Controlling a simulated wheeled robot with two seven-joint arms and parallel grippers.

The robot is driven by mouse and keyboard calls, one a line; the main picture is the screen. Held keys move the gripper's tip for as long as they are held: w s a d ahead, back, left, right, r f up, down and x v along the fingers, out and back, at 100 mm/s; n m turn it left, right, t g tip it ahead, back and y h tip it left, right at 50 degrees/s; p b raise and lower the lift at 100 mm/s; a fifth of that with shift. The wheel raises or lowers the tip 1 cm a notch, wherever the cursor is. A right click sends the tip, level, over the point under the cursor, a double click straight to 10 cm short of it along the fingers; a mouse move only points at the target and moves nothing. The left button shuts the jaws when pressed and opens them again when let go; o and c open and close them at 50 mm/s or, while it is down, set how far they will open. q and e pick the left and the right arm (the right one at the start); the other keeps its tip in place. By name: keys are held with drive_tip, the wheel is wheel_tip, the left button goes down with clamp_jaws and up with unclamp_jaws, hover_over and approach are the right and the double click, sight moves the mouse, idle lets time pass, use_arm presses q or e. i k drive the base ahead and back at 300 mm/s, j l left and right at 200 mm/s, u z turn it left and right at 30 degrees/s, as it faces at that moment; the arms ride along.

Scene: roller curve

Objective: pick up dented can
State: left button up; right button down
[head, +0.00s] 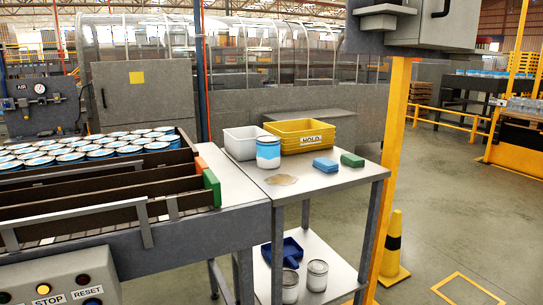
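A blue and white can (268,152) stands upright on the grey side table (345,181), in front of the white bin and the yellow HOLD tray. A dent cannot be made out on it at this size. Two more cans, one grey-white (317,275) and one partly cut off by the table leg (290,286), stand on the table's lower shelf. Many cans (85,152) with pale lids stand packed on the conveyor at left. Neither of my grippers is in view.
A yellow HOLD tray (300,136), white bin (233,152), blue sponge (325,165), green block (352,160) and tan spill (281,180) are on the table. A blue dustpan (283,252) lies below. A yellow post (392,160) and cone (395,240) stand at right.

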sight(268, 147)
drive_tip(key=i+l, duration=0.15)
drive_tip(key=l, duration=0.3)
drive_tip(key=i+l+u, duration=0.15)
drive_tip(key=l, duration=0.25)
drive_tip(key=i+l, duration=0.1)
drive_tip(key=l, duration=0.35)
drive_tip(key=i+l+u, duration=0.15)
drive_tip(key=l, duration=0.75)
drive_tip(key=i+u, duration=0.05)
